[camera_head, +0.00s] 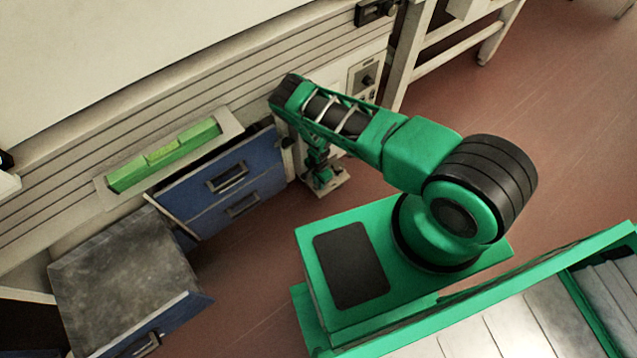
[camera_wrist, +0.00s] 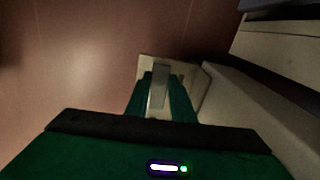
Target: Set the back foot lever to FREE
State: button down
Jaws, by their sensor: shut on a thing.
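The back foot lever (camera_wrist: 160,72) shows in the wrist view as a grey upright bar. It rises from a pale base plate (camera_wrist: 148,62) low by the floor. In the body camera view the base plate (camera_head: 335,190) stands at the foot of the machine, right of the blue drawers. My gripper (camera_wrist: 160,100) reaches down over the plate and is shut on the lever, a green finger on each side. My gripper (camera_head: 322,176) also shows in the body camera view, where it mostly hides the lever. No marking for the lever's setting is legible.
A blue drawer cabinet (camera_head: 225,185) stands close left of the gripper. A grey-topped cabinet (camera_head: 120,265) is farther left. The machine's pale side wall (camera_wrist: 235,115) is close on the right in the wrist view. Reddish floor (camera_wrist: 70,60) is open on the left there.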

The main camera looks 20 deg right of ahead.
jog(key=n, duration=0.3)
jog(key=s+d+n, duration=0.1)
jog(key=shift+n, duration=0.3)
jog(key=n, duration=0.2)
jog(key=d+n, duration=0.1)
jog(key=n, duration=0.1)
jog(key=shift+s+d, duration=0.2)
jog(key=shift+s, duration=0.2)
jog(key=n, duration=0.1)
jog(key=d+n, duration=0.1)
jog(key=n, duration=0.3)
jog(key=shift+s+d, duration=0.15)
jog(key=shift+d, duration=0.2)
jog(key=shift+d+n, duration=0.35)
jog(key=shift+n, duration=0.55)
jog(key=shift+d+n, duration=0.35)
jog(key=shift+n, duration=0.55)
jog(key=shift+w+r, duration=0.1)
jog(key=shift+w, duration=0.1)
jog(key=c, duration=1.5)
grip_release()
jog(key=shift+s, duration=0.2)
